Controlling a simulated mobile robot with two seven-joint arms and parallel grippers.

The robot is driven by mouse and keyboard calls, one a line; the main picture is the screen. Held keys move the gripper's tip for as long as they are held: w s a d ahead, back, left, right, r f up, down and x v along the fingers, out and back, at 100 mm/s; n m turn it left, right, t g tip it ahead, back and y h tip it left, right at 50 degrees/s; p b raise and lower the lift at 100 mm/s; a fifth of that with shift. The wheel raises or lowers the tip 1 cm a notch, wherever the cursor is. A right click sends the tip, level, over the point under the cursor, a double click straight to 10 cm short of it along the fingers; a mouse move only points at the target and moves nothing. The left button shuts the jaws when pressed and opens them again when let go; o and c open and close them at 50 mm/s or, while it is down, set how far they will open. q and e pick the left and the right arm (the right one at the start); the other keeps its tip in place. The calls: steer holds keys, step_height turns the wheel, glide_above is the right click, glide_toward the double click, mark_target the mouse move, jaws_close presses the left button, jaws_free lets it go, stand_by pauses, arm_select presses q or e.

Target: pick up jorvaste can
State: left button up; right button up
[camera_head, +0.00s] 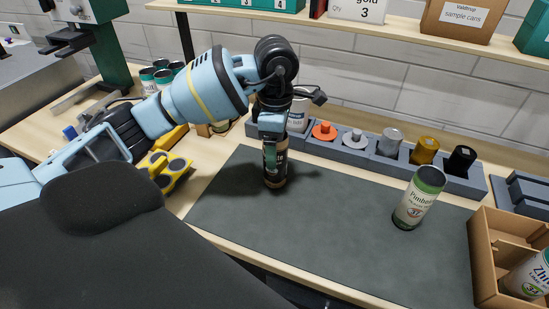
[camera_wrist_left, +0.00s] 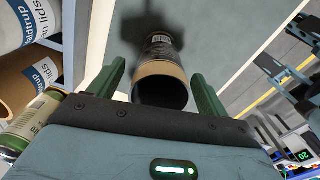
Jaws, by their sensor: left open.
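A dark can (camera_head: 279,171) with a tan band stands on the grey mat (camera_head: 330,225) below my left gripper (camera_head: 271,152). I cannot read a name on it. In the left wrist view, the dark can (camera_wrist_left: 161,72) lies between the two green fingers of my left gripper (camera_wrist_left: 159,72). The fingers are open, with a visible gap on each side of the can. In the head view the gripper hides part of the can. A green and cream can (camera_head: 419,198) stands apart on the right of the mat. My right gripper is not in view.
A grey rack (camera_head: 330,150) with several coloured pieces runs along the mat's back edge. A cardboard tray (camera_head: 487,262) with a white can (camera_head: 527,277) is at the right. A yellow item (camera_head: 171,170) lies left of the mat. The mat's middle is clear.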

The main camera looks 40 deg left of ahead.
arm_select(q)
steer(key=shift+f, duration=1.1)
steer(key=c, duration=1)
steer(key=shift+c, duration=0.2)
steer(key=s+d+r, duration=0.5)
steer(key=s+d, duration=0.6)
steer(key=shift+s, duration=0.3)
